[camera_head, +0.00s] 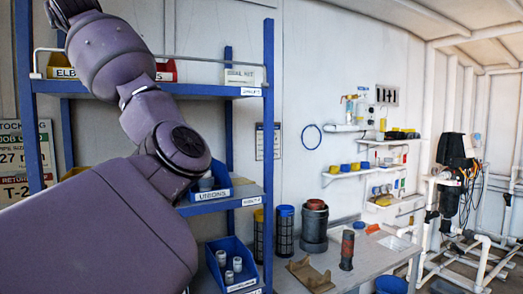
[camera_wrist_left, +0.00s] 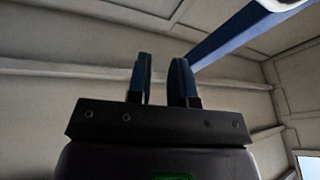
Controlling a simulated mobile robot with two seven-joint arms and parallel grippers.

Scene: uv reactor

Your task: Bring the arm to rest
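My left arm (camera_head: 150,120) fills the left side of the head view. It is raised and bent, with the forearm running up past the top edge. Its gripper is out of the head view. In the left wrist view, my left gripper (camera_wrist_left: 160,82) points up toward the ceiling. Its two dark blue fingers stand apart with an empty gap between them. My right gripper is in neither view.
A blue shelf rack (camera_head: 268,150) with labelled bins stands close behind my left arm. A workbench (camera_head: 368,262) holds dark cylinders (camera_head: 314,227) and a brown cradle (camera_head: 310,275). White pipework (camera_head: 428,225) stands at the right. In the wrist view, a blue beam (camera_wrist_left: 232,36) crosses near the fingers.

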